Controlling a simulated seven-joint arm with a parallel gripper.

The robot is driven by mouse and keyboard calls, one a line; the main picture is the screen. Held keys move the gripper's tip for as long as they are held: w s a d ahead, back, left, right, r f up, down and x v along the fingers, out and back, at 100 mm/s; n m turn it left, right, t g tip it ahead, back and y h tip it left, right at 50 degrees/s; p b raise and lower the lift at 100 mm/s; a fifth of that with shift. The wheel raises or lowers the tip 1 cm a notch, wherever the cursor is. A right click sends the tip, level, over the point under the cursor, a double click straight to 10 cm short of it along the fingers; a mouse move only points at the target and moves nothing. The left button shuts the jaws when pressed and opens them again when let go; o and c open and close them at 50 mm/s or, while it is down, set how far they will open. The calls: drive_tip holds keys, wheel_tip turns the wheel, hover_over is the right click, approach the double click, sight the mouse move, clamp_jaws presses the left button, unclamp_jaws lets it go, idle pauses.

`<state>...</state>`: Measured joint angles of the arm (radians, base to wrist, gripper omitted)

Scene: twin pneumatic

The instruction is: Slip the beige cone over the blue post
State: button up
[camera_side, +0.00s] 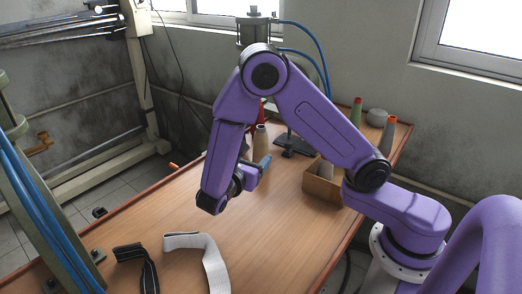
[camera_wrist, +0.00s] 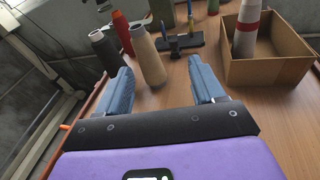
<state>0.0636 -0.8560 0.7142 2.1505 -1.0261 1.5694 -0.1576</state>
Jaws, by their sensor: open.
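The beige cone (camera_wrist: 149,56) stands upright on the table in the wrist view, just beyond and between my fingertips. It also shows in the side view (camera_side: 260,141), behind my gripper (camera_side: 262,166). In the wrist view my gripper (camera_wrist: 160,67) has its blue fingers spread wide with nothing between them. A small blue post (camera_wrist: 174,46) stands on a dark base (camera_wrist: 187,41) behind and to the right of the cone, apart from it. It is bare as far as I can see. In the side view my arm partly hides the base (camera_side: 293,146).
A dark grey cone (camera_wrist: 104,52) and a red cone (camera_wrist: 122,32) stand left of the beige one. A cardboard box (camera_wrist: 266,68) on the right holds a red-banded cone (camera_wrist: 244,30). Black (camera_side: 148,270) and white (camera_side: 207,252) straps lie at the table's near end. The table's middle is clear.

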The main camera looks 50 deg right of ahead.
sight(260, 134)
drive_tip(key=shift+n+t+h, duration=0.6)
drive_tip(key=shift+n+t, duration=0.2)
drive_tip(key=x, duration=0.4)
drive_tip(key=w+x, duration=0.1)
drive_tip(key=x, duration=0.2)
drive_tip(key=w+x, duration=0.1)
drive_tip(key=x, duration=0.3)
drive_tip(key=shift+w+f, duration=0.25)
drive_tip(key=shift+f, duration=0.15)
drive_tip(key=shift+w+x, duration=0.2)
drive_tip(key=shift+x, duration=2.6)
drive_tip(key=shift+f, duration=0.1)
drive_tip(key=shift+a, duration=0.1)
clamp_jaws()
